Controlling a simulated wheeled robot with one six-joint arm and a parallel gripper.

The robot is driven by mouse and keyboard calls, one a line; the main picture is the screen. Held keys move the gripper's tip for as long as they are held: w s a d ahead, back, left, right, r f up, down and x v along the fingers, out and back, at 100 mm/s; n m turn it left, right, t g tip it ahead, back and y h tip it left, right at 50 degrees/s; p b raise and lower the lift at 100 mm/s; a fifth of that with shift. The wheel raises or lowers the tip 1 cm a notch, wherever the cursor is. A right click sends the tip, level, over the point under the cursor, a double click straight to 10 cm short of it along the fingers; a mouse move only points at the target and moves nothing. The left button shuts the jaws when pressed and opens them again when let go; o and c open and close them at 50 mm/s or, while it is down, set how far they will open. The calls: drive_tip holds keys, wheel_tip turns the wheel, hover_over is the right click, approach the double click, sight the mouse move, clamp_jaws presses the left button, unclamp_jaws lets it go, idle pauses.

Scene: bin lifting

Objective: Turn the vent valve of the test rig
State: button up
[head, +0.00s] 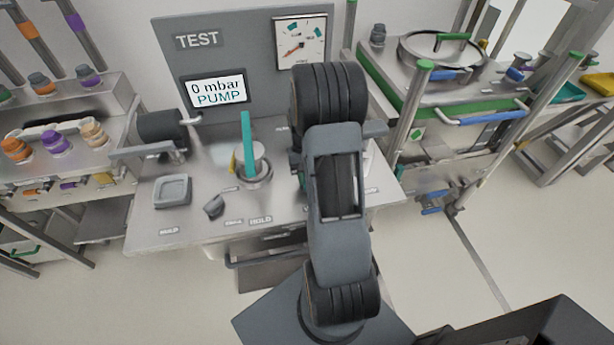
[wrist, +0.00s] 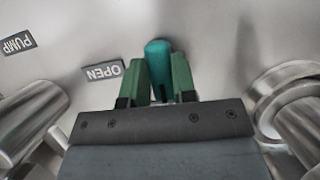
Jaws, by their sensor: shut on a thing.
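In the wrist view my gripper (wrist: 160,72) has its two green fingers shut on a teal handle (wrist: 158,50), which I take to be the vent valve's. The handle's rounded end shows just beyond the fingertips; its base is hidden. An OPEN label (wrist: 102,75) lies just left of the fingers. In the head view my arm covers the gripper and the valve. The test rig's screen (head: 217,91) reads 0 mbar and PUMP, and its round dial (head: 300,43) has a red needle.
An upright teal lever (head: 248,145) stands on the rig's bench left of my arm. A grey square tray (head: 172,190) and a dark motor-like cylinder (head: 160,126) are further left. In the wrist view, metal pipes (wrist: 298,110) flank my gripper.

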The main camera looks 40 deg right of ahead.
idle(0.5)
drive_tip(key=o, duration=0.9)
drive_tip(key=v, duration=1.3)
drive_tip(key=shift+w+r+b, duration=0.15)
drive_tip(key=shift+r+b, duration=0.2)
drive_tip(key=shift+r, duration=0.05)
drive_tip(key=shift+w, duration=0.1)
